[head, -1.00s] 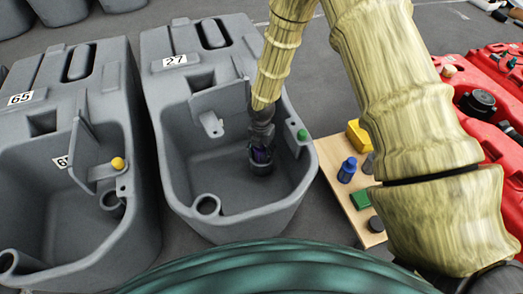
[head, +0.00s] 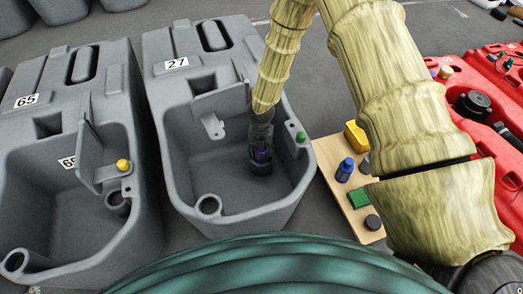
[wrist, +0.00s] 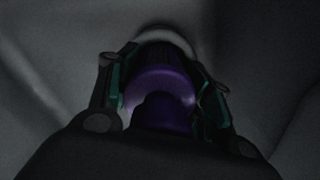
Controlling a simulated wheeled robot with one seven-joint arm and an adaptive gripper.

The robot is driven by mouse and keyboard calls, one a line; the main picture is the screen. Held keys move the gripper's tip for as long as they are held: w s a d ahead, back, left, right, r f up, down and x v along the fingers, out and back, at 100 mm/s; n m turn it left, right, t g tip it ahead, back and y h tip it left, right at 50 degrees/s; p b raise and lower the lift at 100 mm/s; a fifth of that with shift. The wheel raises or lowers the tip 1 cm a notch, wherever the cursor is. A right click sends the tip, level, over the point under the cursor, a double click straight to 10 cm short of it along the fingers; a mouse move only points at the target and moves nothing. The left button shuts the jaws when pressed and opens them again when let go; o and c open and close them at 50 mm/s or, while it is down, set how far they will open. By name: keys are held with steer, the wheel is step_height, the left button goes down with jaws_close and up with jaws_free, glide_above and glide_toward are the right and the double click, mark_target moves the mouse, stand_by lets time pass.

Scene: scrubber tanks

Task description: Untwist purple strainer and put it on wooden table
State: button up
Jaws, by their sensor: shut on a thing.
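The purple strainer (head: 262,155) is inside the grey tank (head: 180,165) numbered 27, at the round port low in the tank. My gripper (head: 262,148) reaches down into the tank and is shut on the strainer. The wrist view shows the strainer (wrist: 160,90) between both fingers, with a pale ring behind it. I cannot tell whether its threads are still engaged. The wooden table (head: 334,160) stands to the right of the tank, partly hidden by my arm.
The wooden table holds a blue bottle (head: 345,170), a yellow box (head: 356,137), a green block (head: 358,198) and a dark round piece (head: 373,222). A green cap (head: 301,137) sits on the tank's right rim. Tank 65 (head: 60,170) stands left, red containers (head: 480,110) right.

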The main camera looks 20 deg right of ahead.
steer(key=shift+s+n+p, duration=0.1)
steer(key=shift+n+p, duration=0.9)
steer(key=shift+p, duration=0.3)
steer(key=shift+r+p, duration=0.75)
steer(key=shift+p, duration=0.05)
stand_by(0.6)
steer(key=shift+r+p, duration=0.35)
stand_by(0.5)
steer(key=shift+r+p, duration=2.7)
steer(key=shift+r, duration=0.25)
steer(key=shift+r+p, duration=2.75)
steer(key=shift+r, duration=0.25)
step_height(320, 180, up, 6)
steer(key=p, duration=0.5)
